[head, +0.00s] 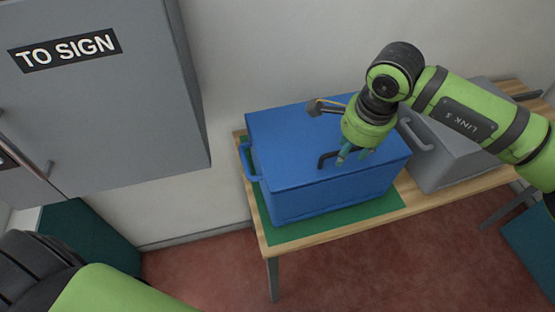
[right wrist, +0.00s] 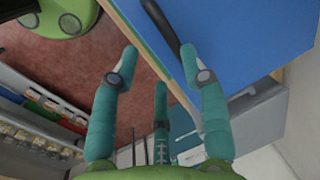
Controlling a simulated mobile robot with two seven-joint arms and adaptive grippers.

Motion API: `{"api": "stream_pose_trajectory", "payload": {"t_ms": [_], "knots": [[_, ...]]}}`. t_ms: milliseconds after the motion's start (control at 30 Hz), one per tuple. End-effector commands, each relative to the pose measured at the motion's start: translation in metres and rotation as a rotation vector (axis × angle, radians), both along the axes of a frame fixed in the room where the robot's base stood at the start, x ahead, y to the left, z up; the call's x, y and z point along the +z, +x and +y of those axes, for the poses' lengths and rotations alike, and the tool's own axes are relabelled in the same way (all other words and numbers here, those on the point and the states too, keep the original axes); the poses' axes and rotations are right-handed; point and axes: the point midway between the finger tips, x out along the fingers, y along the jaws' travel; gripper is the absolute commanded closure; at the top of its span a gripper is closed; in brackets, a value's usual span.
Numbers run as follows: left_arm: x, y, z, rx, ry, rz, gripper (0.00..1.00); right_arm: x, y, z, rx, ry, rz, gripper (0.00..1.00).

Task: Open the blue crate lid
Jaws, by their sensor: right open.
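The blue crate (head: 330,195) stands on a green mat on a wooden table, its blue lid (head: 285,140) lying flat and closed. A dark bar handle (head: 326,161) is on the lid near the front edge; it also shows in the right wrist view (right wrist: 160,22), beyond and between the fingertips. My right gripper (head: 350,157) points down over the lid's front part, at the right end of the handle. Its teal fingers are spread and empty in the right wrist view (right wrist: 160,72). The gripper partly hides the handle. My left gripper is out of view.
A grey crate (head: 435,165) with a side handle stands close to the right of the blue one. The green mat (head: 300,232) and table edge lie in front. A grey cabinet (head: 110,120) marked "TO SIGN" is at the left. The wall is close behind the table.

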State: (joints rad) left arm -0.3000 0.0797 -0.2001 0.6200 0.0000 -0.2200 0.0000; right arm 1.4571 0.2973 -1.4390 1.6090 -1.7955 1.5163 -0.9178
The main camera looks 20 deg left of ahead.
Motion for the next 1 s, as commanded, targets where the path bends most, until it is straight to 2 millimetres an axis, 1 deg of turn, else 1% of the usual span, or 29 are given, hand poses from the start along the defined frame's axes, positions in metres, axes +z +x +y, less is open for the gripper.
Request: {"api": "stream_pose_trajectory", "payload": {"t_ms": [33, 100, 133, 200, 467, 533, 800, 1000], "knots": [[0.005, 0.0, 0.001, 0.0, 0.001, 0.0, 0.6, -0.008, -0.003, -0.002, 0.0, 0.0, 0.005, 0.55], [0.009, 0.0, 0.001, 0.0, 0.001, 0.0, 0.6, -0.022, -0.005, -0.004, -0.002, -0.001, 0.005, 0.55], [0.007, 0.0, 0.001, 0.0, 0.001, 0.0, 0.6, -0.025, -0.005, -0.004, -0.002, 0.001, 0.002, 0.55], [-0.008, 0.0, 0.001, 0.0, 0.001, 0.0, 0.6, -0.01, -0.005, -0.005, -0.001, 0.004, -0.007, 0.55], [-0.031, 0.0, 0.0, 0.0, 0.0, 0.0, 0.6, 0.042, -0.014, -0.011, -0.001, 0.002, -0.006, 0.55], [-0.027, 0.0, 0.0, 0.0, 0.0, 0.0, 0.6, 0.04, -0.023, -0.001, 0.009, 0.046, 0.029, 0.55], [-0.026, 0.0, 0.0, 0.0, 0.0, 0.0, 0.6, 0.032, -0.054, 0.043, 0.03, 0.248, 0.145, 0.55], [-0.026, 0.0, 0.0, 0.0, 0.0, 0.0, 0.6, 0.034, -0.08, 0.075, 0.032, 0.411, 0.245, 0.55]]}}
